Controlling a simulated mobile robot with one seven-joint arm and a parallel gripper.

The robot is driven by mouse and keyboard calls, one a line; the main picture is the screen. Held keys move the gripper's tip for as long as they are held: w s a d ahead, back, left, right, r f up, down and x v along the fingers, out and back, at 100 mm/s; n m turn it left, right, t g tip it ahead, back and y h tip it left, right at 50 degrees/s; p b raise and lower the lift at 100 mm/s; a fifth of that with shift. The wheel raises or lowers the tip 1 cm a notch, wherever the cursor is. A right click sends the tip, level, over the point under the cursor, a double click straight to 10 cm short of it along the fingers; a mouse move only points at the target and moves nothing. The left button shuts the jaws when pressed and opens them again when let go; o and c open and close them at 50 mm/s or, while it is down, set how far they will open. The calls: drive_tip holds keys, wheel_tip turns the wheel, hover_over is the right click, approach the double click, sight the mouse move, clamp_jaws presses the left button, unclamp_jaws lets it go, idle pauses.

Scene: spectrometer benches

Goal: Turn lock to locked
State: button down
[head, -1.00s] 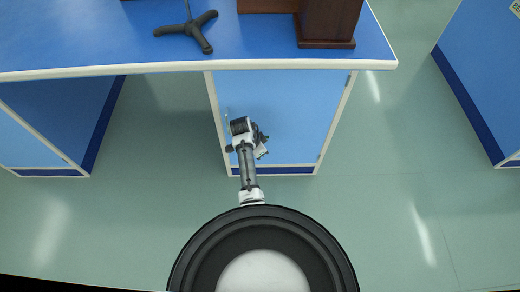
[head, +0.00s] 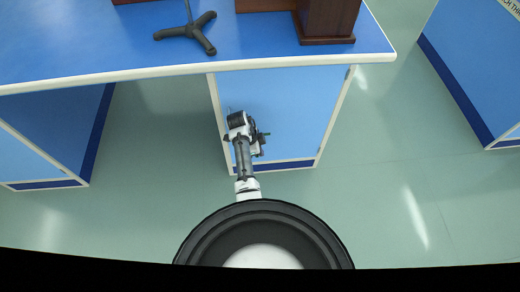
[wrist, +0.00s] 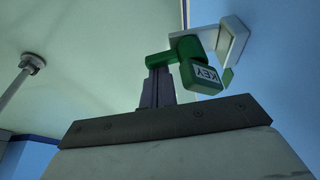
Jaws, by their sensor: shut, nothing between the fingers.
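In the wrist view a green key piece labelled KEY (wrist: 201,78) sits at a white lock plate (wrist: 234,40) on the blue cabinet face. A green arm of it reaches left to my fingertips. My gripper (wrist: 158,80) is shut with nothing between its fingers. Its tips are at the green arm's left end; whether they touch it I cannot tell. In the head view my gripper (head: 260,140) is in front of the blue cabinet door (head: 300,110), with a small green bit beside it. The lock plate is hidden there, and I cannot read the lock's position.
The blue bench top (head: 120,55) with a pale edge overhangs the cabinet. A dark tripod stand (head: 190,32) and a brown wooden block (head: 328,25) stand on it. Another blue cabinet (head: 475,70) is at the right. The green floor (head: 390,150) between is clear.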

drive_tip(key=shift+s+a+m+g, duration=0.1)
drive_tip(key=shift+a+m+g, duration=0.2)
drive_tip(key=shift+m, duration=0.3)
drive_tip(key=shift+a, duration=0.1)
drive_tip(key=shift+s+a+p, duration=0.15)
drive_tip(key=shift+a+p, duration=0.35)
drive_tip(key=shift+a, duration=0.7)
idle(0.4)
